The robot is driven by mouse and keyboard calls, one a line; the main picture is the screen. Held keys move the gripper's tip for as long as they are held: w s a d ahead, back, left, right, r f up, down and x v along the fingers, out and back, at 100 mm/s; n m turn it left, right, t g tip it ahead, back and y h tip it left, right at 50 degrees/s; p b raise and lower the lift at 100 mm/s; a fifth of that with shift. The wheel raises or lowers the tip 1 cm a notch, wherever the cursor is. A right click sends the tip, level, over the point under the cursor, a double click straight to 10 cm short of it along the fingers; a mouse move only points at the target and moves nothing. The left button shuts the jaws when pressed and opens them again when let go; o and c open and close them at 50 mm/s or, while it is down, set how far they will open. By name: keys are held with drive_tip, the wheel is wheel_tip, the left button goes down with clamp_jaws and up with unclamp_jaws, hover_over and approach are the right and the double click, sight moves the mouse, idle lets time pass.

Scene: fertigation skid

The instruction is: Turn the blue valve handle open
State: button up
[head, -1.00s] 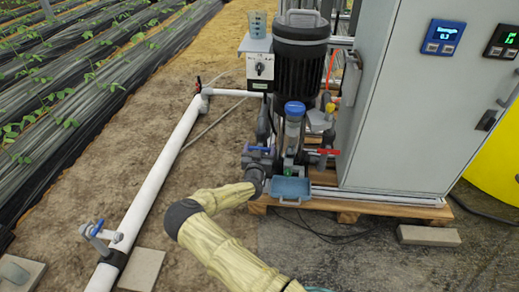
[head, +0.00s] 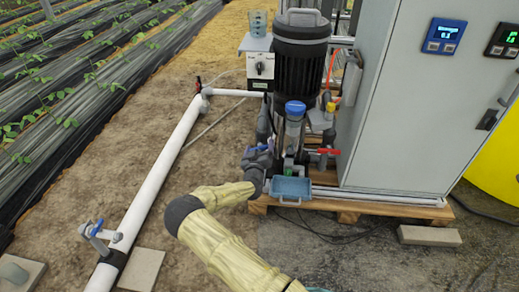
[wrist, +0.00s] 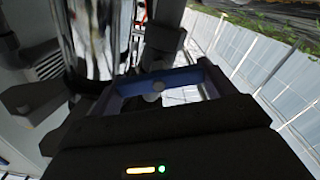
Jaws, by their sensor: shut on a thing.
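The blue valve handle (head: 251,150) sits on the grey pipework at the left of the pump base. In the head view it is partly hidden by my gripper (head: 259,160), which reaches it from the front. In the wrist view a blue bar, the handle (wrist: 155,79), spans the space ahead of my gripper's dark body. My gripper is shut on the handle. In the head view the visible part of the handle looks tilted; its exact angle is hard to tell.
A red-handled valve (head: 326,151) and a blue tray (head: 291,188) are close on the right. A black pump (head: 300,55) and grey cabinet (head: 400,110) stand behind. Another blue-handled valve (head: 98,230) is on the white pipe (head: 158,172) at left. Bare soil lies between.

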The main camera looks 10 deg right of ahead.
drive_tip(key=n, duration=0.3)
drive_tip(key=n+b, duration=0.1)
drive_tip(key=n, duration=0.2)
drive_tip(key=shift+a+f+n, duration=0.1)
drive_tip(key=shift+f+n, duration=0.1)
drive_tip(key=shift+n, duration=0.1)
drive_tip(key=n+b, duration=0.1)
drive_tip(key=n, duration=0.5)
drive_tip(key=shift+b, duration=0.3)
drive_tip(key=shift+a, duration=0.1)
drive_tip(key=o, duration=0.9)
drive_tip(key=p+v, duration=0.6)
drive_tip(key=v, duration=1.1)
drive_tip(key=shift+s+p, duration=0.15)
drive_tip(key=shift+p, duration=0.15)
